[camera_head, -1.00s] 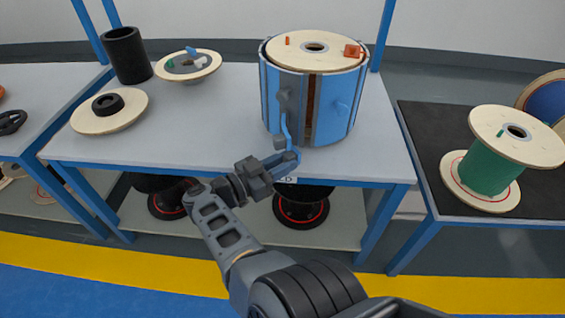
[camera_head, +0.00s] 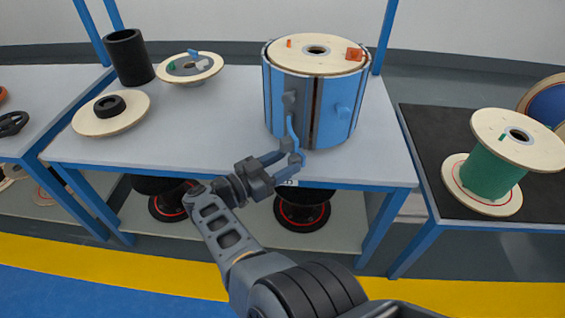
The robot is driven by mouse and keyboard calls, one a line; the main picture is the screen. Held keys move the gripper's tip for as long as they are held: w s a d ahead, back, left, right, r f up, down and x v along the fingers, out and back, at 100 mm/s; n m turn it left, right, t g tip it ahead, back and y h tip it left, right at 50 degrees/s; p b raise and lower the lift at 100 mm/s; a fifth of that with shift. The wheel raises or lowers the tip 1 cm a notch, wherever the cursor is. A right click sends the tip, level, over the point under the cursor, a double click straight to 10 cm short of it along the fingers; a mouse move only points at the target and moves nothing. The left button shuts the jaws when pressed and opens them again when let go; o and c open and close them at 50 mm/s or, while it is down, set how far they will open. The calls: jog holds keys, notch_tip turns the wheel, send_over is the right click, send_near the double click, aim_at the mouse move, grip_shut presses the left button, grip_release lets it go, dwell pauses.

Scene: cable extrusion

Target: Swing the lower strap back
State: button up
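A blue drum-shaped casing (camera_head: 334,122) stands upright on the grey table around a pale wooden spool (camera_head: 337,61). A narrow dark vertical gap shows in its front. Left of the gap, a grey fitting (camera_head: 289,102) sits on the casing. A thin curved blue strap (camera_head: 293,131) hangs from it toward the table's front edge. My gripper (camera_head: 293,159) reaches in from the lower left, its blue fingertips at the strap's lower end. Its fingers look spread, but whether they touch or grip the strap is too small to tell.
Pale discs (camera_head: 110,113) and a black cylinder (camera_head: 127,56) stand at the table's left. A green spool (camera_head: 489,171) stands on the black-topped table at right. The middle of the grey table is clear.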

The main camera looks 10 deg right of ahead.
jog(key=shift+s, duration=0.1)
jog(key=b+v, duration=0.1)
jog(key=v, duration=0.6)
jog(key=shift+a, duration=0.35)
jog(key=shift+c, duration=0.2)
